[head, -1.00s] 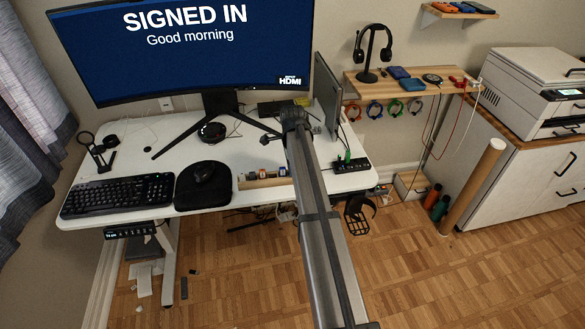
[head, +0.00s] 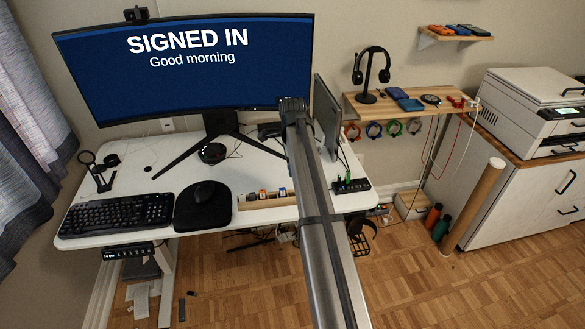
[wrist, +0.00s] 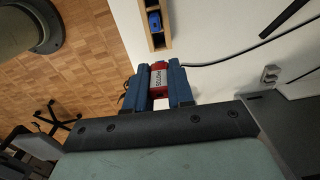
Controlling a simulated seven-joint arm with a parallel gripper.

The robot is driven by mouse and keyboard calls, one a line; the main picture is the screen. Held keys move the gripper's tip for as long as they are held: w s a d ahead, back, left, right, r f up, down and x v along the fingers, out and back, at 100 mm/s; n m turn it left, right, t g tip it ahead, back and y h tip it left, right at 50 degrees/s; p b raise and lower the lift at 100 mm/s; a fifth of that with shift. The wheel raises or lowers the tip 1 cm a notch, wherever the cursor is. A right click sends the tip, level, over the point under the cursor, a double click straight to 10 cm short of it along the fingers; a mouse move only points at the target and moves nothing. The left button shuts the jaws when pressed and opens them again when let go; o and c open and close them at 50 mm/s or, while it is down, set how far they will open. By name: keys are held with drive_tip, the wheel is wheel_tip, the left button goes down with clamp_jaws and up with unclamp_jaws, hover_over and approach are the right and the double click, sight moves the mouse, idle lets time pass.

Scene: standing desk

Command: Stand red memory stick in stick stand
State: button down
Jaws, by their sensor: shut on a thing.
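In the wrist view, my gripper (wrist: 158,84) is shut on the red memory stick (wrist: 159,70), which sits between its two blue fingers with pale lettering visible. The wooden stick stand (wrist: 165,39) shows just beyond the fingertips, apart from the held stick, with a blue stick (wrist: 154,20) in it. In the head view, the stand (head: 268,203) lies along the desk's front edge, with a few small sticks in its slots. My gripper and the red stick cannot be made out there; my arm crosses the view beside the stand's right end.
A power strip (head: 350,186) sits at the right edge. A cable (wrist: 235,54) runs near the fingertips.

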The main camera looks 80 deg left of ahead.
drive_tip(key=shift+f, duration=3.35)
drive_tip(key=shift+f, duration=1.35)
drive_tip(key=shift+r, duration=0.1)
drive_tip(key=shift+r, duration=0.9)
drive_tip(key=shift+f, duration=1)
idle(0.5)
drive_tip(key=c, duration=0.9)
unclamp_jaws()
